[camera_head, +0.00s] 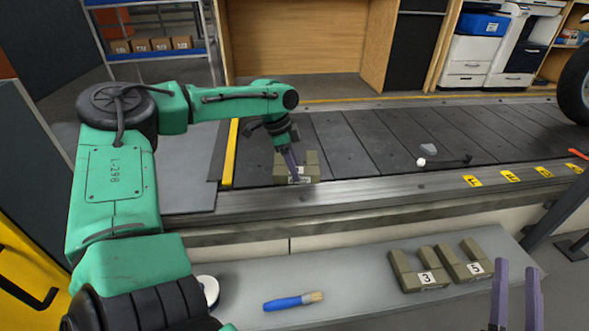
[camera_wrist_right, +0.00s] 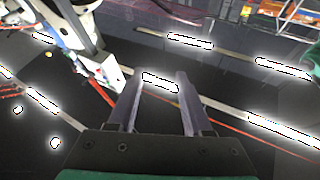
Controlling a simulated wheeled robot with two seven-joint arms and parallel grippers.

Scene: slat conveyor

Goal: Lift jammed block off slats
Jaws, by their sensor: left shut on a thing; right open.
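The olive-grey block (camera_head: 312,164) sits at the left end of the slat conveyor (camera_head: 375,143), near its front rail. My left gripper (camera_head: 294,177) reaches down over it, its fingers shut on the block and partly covering its front label. I cannot tell whether the block is clear of the slats. My right gripper (camera_head: 516,290) is open and empty at the bottom right, in front of the shelf; its two fingers also show apart in the right wrist view (camera_wrist_right: 160,100).
Two similar blocks, labelled 3 (camera_head: 424,279) and 5 (camera_head: 473,268), lie on the grey shelf (camera_head: 350,290) below the conveyor, with a blue-handled brush (camera_head: 290,301). A small grey piece (camera_head: 428,149) and a white-tipped dark rod (camera_head: 447,162) lie on the slats.

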